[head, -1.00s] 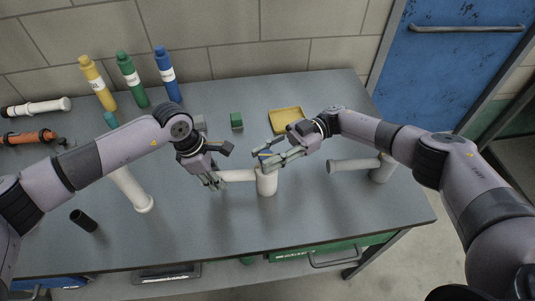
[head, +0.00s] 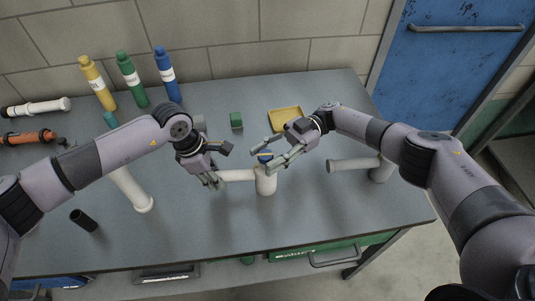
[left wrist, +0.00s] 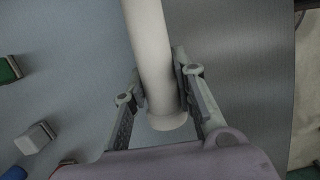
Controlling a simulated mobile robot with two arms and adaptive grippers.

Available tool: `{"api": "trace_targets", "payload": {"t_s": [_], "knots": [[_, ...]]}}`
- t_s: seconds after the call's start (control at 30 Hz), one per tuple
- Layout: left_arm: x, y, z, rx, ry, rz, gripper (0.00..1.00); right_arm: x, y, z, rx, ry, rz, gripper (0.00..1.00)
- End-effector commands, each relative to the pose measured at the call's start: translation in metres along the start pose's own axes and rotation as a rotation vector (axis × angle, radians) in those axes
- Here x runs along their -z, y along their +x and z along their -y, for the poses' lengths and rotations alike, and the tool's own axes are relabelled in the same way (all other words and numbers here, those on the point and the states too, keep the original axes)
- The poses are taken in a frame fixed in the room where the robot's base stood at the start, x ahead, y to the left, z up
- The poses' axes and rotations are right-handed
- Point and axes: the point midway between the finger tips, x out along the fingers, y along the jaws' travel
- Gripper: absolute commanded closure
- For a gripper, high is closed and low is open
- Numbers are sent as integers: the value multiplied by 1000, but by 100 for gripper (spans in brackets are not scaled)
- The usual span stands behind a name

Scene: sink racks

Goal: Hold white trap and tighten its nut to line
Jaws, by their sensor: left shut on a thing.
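The white trap (head: 265,183) stands upright near the middle of the bench, with a side pipe (head: 238,175) reaching left. My left gripper (head: 216,180) is shut on the side pipe's left end. In the left wrist view the white pipe (left wrist: 155,60) runs between the two fingers of that gripper (left wrist: 162,78).
A black cylinder (head: 84,220) lies front left.

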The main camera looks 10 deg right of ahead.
Motion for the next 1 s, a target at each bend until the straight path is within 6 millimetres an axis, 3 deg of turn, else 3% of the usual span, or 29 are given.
{"api": "trace_targets", "payload": {"t_s": [0.47,0.67,1.0], "knots": [[-1,1,1,3,4,0,99,4,0,0,-2,-1,1,49],[-1,1,2,3,4,1,99,26,-1,0,-1,-4,1,49],[-2,1,2,4,5,2,99,85,0,0,-2,-4,2,49]]}}
